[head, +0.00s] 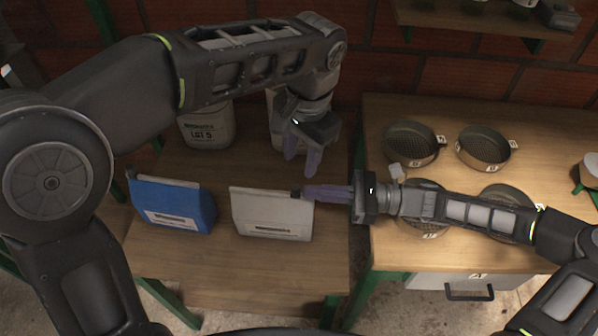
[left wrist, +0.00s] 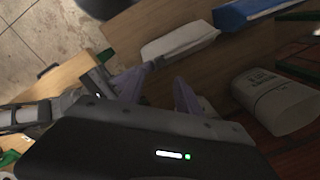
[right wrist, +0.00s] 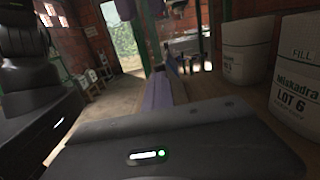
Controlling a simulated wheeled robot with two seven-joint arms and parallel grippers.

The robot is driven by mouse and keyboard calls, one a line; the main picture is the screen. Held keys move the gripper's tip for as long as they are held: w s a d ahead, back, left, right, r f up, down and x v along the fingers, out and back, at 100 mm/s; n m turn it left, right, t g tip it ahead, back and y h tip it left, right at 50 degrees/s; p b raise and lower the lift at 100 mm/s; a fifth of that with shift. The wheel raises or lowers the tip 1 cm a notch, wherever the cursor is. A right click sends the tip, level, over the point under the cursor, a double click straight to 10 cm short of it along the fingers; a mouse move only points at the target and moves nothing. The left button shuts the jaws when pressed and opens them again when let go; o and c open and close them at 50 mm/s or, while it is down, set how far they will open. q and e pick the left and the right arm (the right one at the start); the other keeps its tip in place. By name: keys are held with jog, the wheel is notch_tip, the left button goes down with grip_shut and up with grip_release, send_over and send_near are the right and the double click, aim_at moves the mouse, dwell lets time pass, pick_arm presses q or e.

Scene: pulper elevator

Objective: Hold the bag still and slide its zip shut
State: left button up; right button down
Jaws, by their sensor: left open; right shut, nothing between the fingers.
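My left gripper (head: 300,168) is open and empty, above and behind the bag's right end.
A white container marked LOT 5 (head: 207,126) stands behind the bags, with another partly hidden beside my left gripper. On the right, a wooden bench (head: 400,258) holds several round sieves (head: 410,142). The table in front of the bags is clear.

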pick_arm(q)
jog(key=shift+s+a+r, duration=0.1)
jog(key=shift+s+r, duration=0.05)
jog(key=shift+r, duration=1.5)
